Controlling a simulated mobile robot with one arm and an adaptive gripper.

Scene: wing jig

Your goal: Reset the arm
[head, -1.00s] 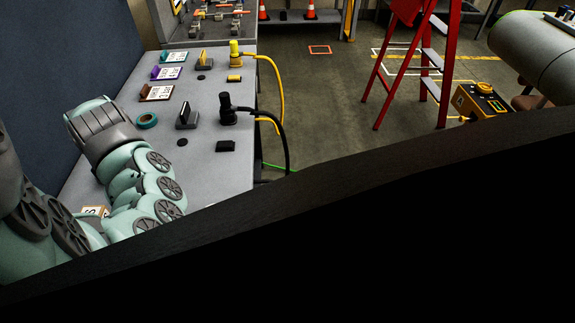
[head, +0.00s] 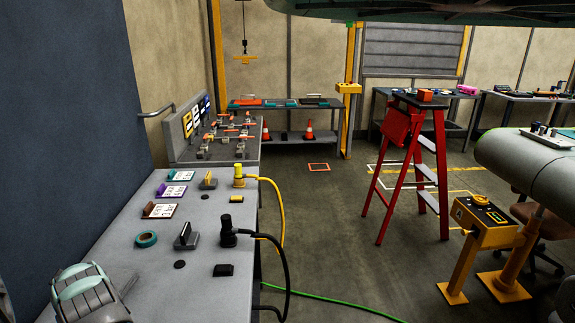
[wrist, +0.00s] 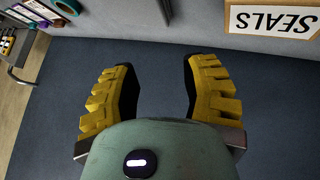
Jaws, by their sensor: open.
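My gripper (wrist: 157,95) shows in the wrist view with its two yellow ribbed fingers spread wide apart. Nothing is between the fingers; a plain dark blue panel lies behind them. In the head view only a grey and green part of my arm shows at the bottom left, over the near end of the grey bench (head: 165,268). The fingers are not visible in the head view.
The bench holds a teal tape roll (head: 146,239), colored tag cards, a yellow connector (head: 239,176) and a black connector (head: 228,232), both with cables. A SEALS label (wrist: 275,20) is near the gripper.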

